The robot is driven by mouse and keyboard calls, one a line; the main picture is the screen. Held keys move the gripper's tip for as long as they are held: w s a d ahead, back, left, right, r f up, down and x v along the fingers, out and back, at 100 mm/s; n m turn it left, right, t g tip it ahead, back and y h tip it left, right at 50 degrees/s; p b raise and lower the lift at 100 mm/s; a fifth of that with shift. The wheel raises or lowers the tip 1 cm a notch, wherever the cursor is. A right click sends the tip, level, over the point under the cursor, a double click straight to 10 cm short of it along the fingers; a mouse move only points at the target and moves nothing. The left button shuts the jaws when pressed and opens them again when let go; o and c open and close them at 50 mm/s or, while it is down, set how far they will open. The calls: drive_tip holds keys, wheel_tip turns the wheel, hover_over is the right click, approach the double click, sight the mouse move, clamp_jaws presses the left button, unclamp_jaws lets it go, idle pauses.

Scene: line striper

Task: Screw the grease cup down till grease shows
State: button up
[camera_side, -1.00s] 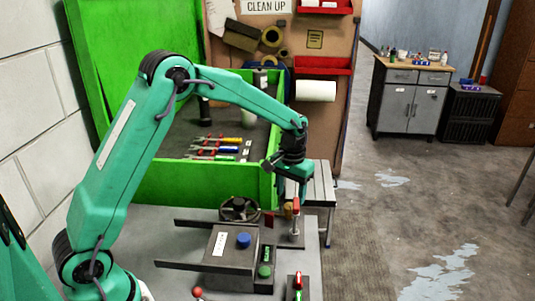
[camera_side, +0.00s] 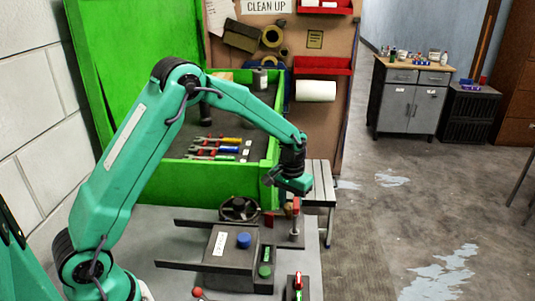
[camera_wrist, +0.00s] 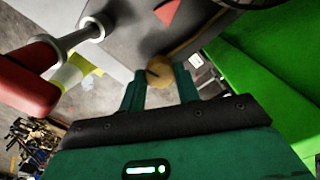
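A round brass-coloured knob, which looks like the grease cup (camera_wrist: 160,68), sits at the edge of a dark grey part in the wrist view. My gripper (camera_wrist: 160,78) has its two green fingers apart, one on each side of it; whether they touch it is unclear. In the side view my gripper (camera_side: 290,184) hangs low over the right end of the striper, by the red-topped upright post. The cup cannot be made out there. I see no grease around it.
The red-topped post (camera_side: 296,206) stands close to the gripper; its red handle (camera_wrist: 28,80) fills the left of the wrist view. A black handwheel (camera_side: 239,208) and blue cap (camera_side: 244,240) are to the left. A green bin (camera_side: 208,184) of tools stands behind.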

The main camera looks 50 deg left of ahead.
sight(290, 206)
drive_tip(key=shift+m, duration=1.6)
drive_tip(key=o, duration=1)
drive_tip(key=shift+r, duration=3.95)
